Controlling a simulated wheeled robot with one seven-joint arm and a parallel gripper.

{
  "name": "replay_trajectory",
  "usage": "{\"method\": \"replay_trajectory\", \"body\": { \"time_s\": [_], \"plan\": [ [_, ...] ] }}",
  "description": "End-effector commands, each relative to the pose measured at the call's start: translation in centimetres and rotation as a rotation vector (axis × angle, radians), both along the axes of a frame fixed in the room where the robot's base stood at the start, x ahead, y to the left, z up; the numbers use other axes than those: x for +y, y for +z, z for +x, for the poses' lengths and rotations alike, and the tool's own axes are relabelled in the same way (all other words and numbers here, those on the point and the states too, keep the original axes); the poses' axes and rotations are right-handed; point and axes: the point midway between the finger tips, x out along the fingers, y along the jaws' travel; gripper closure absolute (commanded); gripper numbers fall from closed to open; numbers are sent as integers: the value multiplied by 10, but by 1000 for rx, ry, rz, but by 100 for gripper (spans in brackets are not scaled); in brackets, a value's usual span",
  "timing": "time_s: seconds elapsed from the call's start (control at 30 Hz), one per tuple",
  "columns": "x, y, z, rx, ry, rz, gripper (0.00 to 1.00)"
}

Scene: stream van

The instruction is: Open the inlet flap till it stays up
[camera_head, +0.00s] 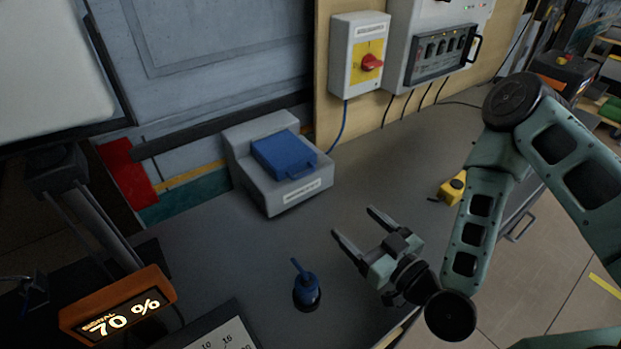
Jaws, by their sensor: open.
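The inlet flap (284,155) is a blue lid with a small handle at its front edge. It lies closed on the sloped top of a grey box (262,190) that stands on the counter against the wall. My gripper (354,224) is open and empty over the counter, in front of the box and to its right. It is clear of the flap and its fingers point up and left in the picture. The flap's hinge side is not clearly seen.
A yellow tape measure (453,188) lies to the right. A switch box with a red knob (371,63) hangs on the wall. An orange display (118,308) reads 70 %.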

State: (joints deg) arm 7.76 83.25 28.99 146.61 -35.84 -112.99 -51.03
Motion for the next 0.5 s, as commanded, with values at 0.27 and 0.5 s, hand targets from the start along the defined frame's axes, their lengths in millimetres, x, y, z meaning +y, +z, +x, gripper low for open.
{"method": "replay_trajectory", "body": {
  "time_s": [0.27, 0.5],
  "plan": [
    [13, -1, 16, -10, 5, -3, 26],
    [23, -3, 36, -14, -5, 7, 26]
  ]
}}
